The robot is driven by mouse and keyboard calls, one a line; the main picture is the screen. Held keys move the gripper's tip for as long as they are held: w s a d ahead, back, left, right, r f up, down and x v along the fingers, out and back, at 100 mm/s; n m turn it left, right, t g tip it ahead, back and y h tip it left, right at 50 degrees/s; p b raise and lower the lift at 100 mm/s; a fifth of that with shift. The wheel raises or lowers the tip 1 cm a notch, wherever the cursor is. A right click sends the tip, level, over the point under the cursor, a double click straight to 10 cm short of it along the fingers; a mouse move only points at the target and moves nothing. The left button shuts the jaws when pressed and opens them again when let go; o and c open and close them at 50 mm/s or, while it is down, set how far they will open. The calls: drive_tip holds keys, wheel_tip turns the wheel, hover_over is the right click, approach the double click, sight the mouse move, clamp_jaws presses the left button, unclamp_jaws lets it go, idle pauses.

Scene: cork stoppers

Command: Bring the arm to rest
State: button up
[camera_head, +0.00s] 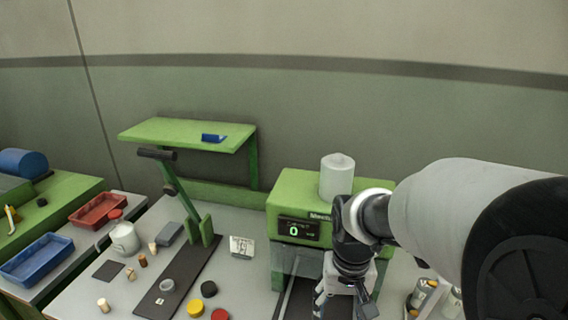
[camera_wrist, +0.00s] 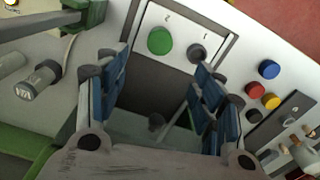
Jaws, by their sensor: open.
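My gripper (camera_head: 345,303) hangs at the lower right of the head view, in front of the green machine (camera_head: 290,188) with a display showing 0. The wrist view shows my gripper (camera_wrist: 160,98) with its two blue-padded fingers wide apart. Nothing is held between them. Beyond the fingers is a pale panel with a green button (camera_wrist: 160,41) and a dark knob (camera_wrist: 197,53), above a dark opening. My arm reaches in from the right of the head view and hides part of the machine and the table behind it.
A white cylinder (camera_head: 337,176) stands on the machine. A lever press (camera_head: 181,195) and a green shelf (camera_head: 190,132) stand to the left. Red (camera_head: 97,211) and blue (camera_head: 37,259) trays lie at far left. Small corks and coloured caps dot the table. Labelled containers (camera_head: 424,293) stand at right.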

drive_tip(key=s+r+t, duration=0.2)
drive_tip(key=s+r, duration=0.3)
drive_tip(key=s, duration=0.2)
drive_tip(key=s+r+n+t, duration=0.1)
drive_tip(key=s+r+t, duration=0.1)
drive_tip(key=s+r, duration=0.3)
drive_tip(key=s, duration=0.2)
drive_tip(key=shift+s+n, duration=0.3)
drive_tip(key=shift+r, duration=0.1)
drive_tip(key=shift+c, duration=0.4)
